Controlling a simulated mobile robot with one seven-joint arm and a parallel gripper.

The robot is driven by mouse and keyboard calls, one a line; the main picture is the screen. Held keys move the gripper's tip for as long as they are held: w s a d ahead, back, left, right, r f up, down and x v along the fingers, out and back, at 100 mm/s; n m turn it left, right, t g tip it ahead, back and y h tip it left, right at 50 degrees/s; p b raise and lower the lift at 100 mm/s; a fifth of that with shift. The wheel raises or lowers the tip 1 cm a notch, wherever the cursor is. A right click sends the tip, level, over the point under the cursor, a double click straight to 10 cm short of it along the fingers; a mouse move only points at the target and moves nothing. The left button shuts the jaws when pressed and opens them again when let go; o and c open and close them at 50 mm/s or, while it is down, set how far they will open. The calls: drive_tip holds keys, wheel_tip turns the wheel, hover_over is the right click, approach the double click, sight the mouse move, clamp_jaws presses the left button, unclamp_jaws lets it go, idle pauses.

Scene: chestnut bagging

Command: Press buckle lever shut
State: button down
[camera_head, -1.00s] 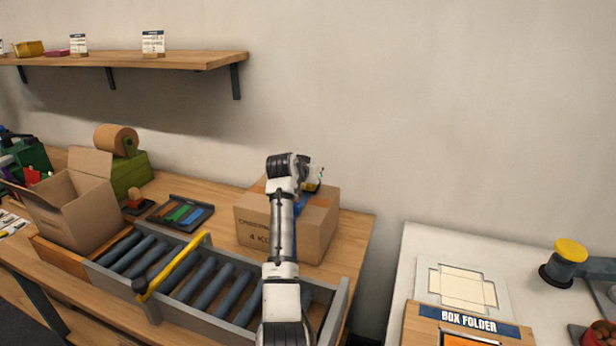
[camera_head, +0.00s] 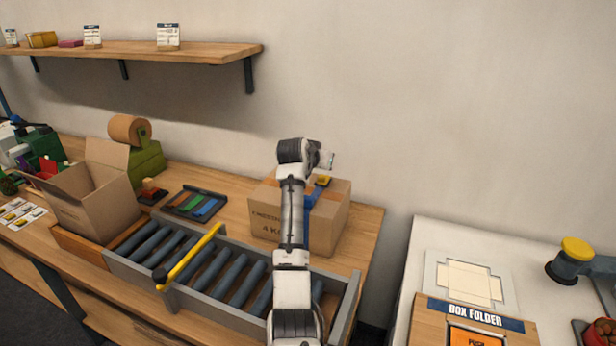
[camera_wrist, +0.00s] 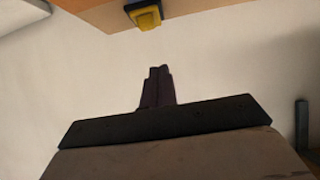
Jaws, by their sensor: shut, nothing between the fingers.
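The yellow buckle (camera_head: 323,181) sits on top of the closed cardboard box (camera_head: 327,226), by the blue strap (camera_head: 309,200). In the wrist view the yellow buckle (camera_wrist: 148,19) shows on a dark base at the top edge, against the box (camera_wrist: 190,6). My gripper (camera_wrist: 158,73) is shut and empty, its fingertips apart from the buckle. In the head view my gripper (camera_head: 328,160) is above the box, just over the buckle. The buckle is too small to tell whether its lever lies flat. My arm hides part of the box and strap.
A roller conveyor (camera_head: 350,308) with a yellow bar (camera_head: 190,257) runs in front of the box. An open carton (camera_head: 92,205) and a tray of coloured strips (camera_head: 196,203) stand left. The box folder table (camera_head: 425,235) is right. The wall is behind.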

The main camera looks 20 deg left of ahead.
drive_tip(key=s+f, duration=0.1)
drive_tip(key=s, duration=0.1)
drive_tip(key=s+f, duration=0.1)
drive_tip(key=s, duration=0.1)
drive_tip(key=s+f, duration=0.1)
drive_tip(key=s, duration=0.2)
drive_tip(key=shift+d+b, duration=0.1)
drive_tip(key=shift+b, duration=0.3)
drive_tip(key=shift+r, duration=0.1)
